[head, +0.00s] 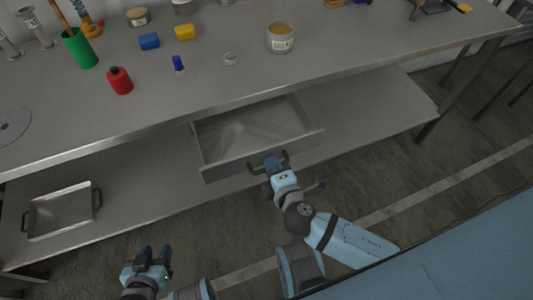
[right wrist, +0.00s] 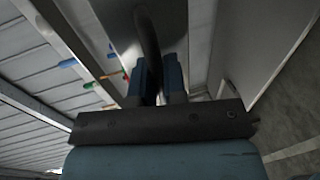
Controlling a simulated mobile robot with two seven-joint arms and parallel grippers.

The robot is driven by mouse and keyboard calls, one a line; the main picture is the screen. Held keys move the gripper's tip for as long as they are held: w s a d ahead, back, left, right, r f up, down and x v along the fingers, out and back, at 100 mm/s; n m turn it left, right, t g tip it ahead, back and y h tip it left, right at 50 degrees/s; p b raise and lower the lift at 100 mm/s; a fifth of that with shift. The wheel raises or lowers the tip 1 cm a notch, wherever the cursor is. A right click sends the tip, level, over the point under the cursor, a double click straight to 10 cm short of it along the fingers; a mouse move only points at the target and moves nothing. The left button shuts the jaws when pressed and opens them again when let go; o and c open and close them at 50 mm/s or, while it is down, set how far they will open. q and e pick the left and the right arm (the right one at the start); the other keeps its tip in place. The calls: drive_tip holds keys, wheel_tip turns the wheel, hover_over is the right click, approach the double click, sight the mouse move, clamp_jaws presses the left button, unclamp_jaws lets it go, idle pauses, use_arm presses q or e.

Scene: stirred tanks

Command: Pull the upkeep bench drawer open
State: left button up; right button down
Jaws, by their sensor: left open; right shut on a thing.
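The upkeep bench (head: 190,100) is a grey metal table with a lower shelf. Its drawer (head: 255,135) stands out from under the bench top, open, and its inside looks empty. My right gripper (head: 271,163) is at the drawer front, shut on the dark drawer handle (head: 284,158). In the right wrist view the handle (right wrist: 148,45) runs between the blue fingers of my right gripper (right wrist: 158,80). My left gripper (head: 156,254) is open and empty, low in front of the bench and apart from it.
On the bench top stand a red bottle (head: 120,81), a green cup (head: 80,48), a labelled jar (head: 281,39), blue and yellow blocks and other small items. A metal tray (head: 62,212) lies on the lower shelf at the left. The floor before the bench is clear.

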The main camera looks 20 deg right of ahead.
use_arm(q)
drive_tip(key=shift+w+d+r, duration=0.1)
use_arm(e)
drive_tip(key=shift+v, duration=0.95)
drive_tip(key=shift+f, duration=0.2)
drive_tip(key=c, duration=1.2)
unclamp_jaws()
use_arm(q)
drive_tip(key=shift+s, duration=0.2)
